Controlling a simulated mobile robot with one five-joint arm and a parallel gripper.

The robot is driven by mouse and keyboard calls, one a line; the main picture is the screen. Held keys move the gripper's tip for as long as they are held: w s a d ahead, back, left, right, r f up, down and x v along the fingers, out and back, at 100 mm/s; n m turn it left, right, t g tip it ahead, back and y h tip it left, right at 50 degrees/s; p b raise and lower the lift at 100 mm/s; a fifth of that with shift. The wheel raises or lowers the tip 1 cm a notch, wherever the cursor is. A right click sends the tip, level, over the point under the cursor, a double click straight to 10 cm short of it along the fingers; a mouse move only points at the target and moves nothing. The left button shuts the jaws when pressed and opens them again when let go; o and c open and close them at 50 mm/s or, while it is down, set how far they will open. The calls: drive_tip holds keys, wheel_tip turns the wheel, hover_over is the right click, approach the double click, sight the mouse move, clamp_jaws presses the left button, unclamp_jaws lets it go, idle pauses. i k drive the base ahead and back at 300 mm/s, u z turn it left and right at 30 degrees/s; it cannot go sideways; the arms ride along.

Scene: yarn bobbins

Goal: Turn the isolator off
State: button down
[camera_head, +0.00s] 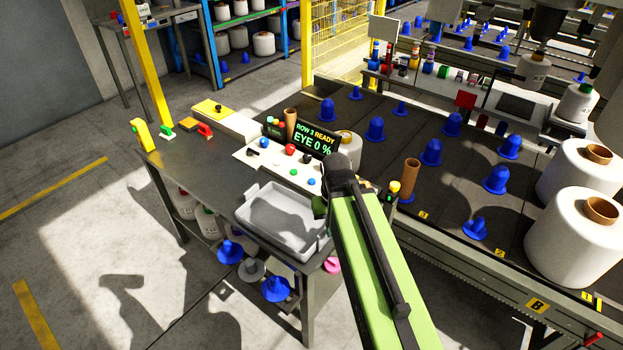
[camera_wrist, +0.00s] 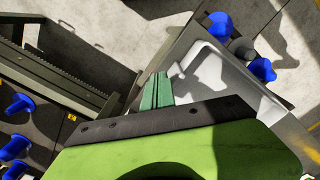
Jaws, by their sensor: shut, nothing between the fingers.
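I cannot tell for sure which control is the isolator. A yellow-topped box (camera_head: 213,109) with a small dark knob stands at the back of the bench. A pale control panel (camera_head: 272,168) with red, black, green and blue knobs and buttons lies in front of a display reading "ROW 3 READY, EYE 0 %" (camera_head: 302,138). My gripper (camera_wrist: 157,88) is shut and empty in the wrist view, beside the grey tray's edge. In the head view my gripper is mostly hidden by my green arm, near the tray's right side, in front of the panel and apart from the yellow-topped box.
The grey tray (camera_head: 254,221) sits at the bench's front. A red-handled item (camera_head: 205,130), a green item (camera_head: 167,133) and a yellow item (camera_head: 142,136) stand at the bench's left. A brown tube (camera_head: 409,181) and blue cones stand to the right.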

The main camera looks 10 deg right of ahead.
sight(290, 149)
drive_tip(key=z, duration=0.1)
drive_tip(key=k, duration=0.9)
drive_tip(key=u, duration=0.5)
drive_tip(key=i, duration=1.65)
drive_tip(key=z, duration=0.5)
